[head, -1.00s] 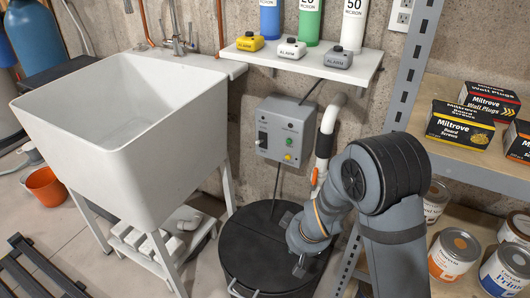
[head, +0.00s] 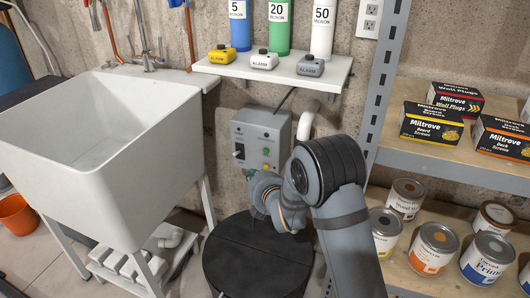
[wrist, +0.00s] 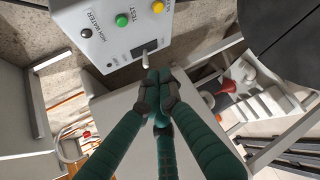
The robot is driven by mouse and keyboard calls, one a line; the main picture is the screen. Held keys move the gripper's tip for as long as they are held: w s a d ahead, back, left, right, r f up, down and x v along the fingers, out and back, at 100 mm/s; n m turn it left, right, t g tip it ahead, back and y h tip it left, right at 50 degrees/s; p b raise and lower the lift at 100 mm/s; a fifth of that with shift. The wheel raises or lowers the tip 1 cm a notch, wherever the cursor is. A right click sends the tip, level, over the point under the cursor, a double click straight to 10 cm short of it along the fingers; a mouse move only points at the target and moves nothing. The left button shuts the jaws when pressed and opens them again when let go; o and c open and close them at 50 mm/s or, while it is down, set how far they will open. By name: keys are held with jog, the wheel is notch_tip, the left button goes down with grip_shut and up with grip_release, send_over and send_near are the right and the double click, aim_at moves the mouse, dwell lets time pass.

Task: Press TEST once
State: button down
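The grey control box (head: 260,137) hangs on the concrete wall under the shelf. In the wrist view its face (wrist: 105,50) is near the top, seen rotated. It bears a green button (wrist: 122,20) with the word TEST beside it, a yellow button (wrist: 157,7), a dark round part (wrist: 86,33) by HIGH WATER, and a pale toggle lever (wrist: 147,60). My gripper (wrist: 156,84) has its teal fingers brought together with nothing seen between them. The fingertips are near the toggle end of the box, apart from the green button. In the head view my wrist largely hides the gripper.
A white utility sink (head: 110,135) stands left of the box. A round black lid (head: 255,255) is below my arm. A shelf (head: 285,72) above the box holds yellow, white and grey ALARM units. A metal rack (head: 385,95) stands to the right.

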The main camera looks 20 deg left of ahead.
aim_at(266, 151)
jog(key=w+p, duration=0.3)
jog(key=w, duration=0.5)
jog(key=shift+w+d, duration=0.3)
jog(key=shift+w, duration=0.1)
jog(key=shift+w, duration=0.15)
dwell(1.4)
jog(key=shift+w+b, duration=0.3)
jog(key=shift+w, duration=0.4)
dwell(0.8)
jog(key=shift+s, duration=0.1)
jog(key=shift+s+b, duration=0.75)
